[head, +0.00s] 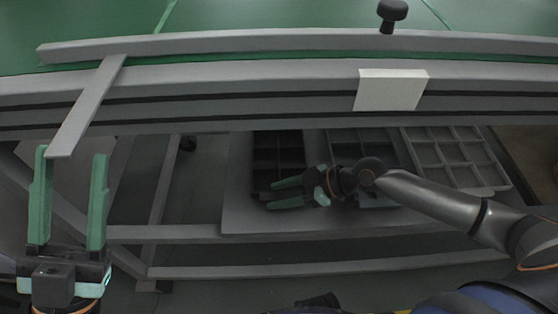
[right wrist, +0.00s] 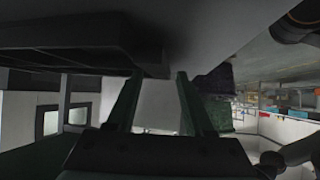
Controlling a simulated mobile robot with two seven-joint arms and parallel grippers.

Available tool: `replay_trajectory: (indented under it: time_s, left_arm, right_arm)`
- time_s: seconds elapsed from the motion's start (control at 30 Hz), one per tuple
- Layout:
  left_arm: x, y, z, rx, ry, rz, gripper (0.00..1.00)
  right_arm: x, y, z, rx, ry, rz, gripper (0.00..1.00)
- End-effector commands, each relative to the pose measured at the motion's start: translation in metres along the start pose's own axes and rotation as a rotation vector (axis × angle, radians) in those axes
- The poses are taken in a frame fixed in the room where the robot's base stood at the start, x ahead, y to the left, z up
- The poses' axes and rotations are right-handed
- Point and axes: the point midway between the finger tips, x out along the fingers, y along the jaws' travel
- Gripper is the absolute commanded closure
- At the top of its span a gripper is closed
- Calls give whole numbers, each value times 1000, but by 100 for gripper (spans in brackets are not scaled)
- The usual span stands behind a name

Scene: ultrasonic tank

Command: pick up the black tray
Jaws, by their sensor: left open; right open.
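The black tray (head: 279,150) lies on the grey lower shelf under the bench in the head view; its far end is hidden by the bench beam. A dark tray, likely the same one, fills the upper left of the right wrist view (right wrist: 70,35). My right gripper (head: 270,195) is open and empty at the tray's near end, its fingers pointing left in the head view. In the right wrist view its fingers (right wrist: 158,77) are apart with nothing between them. Whether they touch the tray I cannot tell. My left gripper (head: 71,155) is open and empty at the far left.
A second dark tray (head: 364,147) lies right of the black one, partly behind my right arm. A grey compartment tray (head: 452,153) lies further right. The bench's front beam (head: 240,80) crosses above the shelf (head: 240,215), with a white plate (head: 390,90) on it.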

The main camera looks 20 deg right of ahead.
Motion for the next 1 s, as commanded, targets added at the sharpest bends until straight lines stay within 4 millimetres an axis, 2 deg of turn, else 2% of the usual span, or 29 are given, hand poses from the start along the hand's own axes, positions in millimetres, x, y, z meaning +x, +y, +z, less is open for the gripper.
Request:
replay_trajectory:
  time_s: [0.1,0.33,0.8,1.0]
  left_arm:
    - [-1,1,1,-4,0,1,50]
    - [0,1,1,-6,2,2,50]
    - [0,2,0,-7,3,2,50]
    - [0,2,0,-7,3,2,50]
  right_arm:
    - [10,0,0,0,0,0,48]
    - [11,0,0,-1,-2,0,48]
    - [10,0,0,0,-1,0,100]
    - [10,0,0,0,-1,0,100]
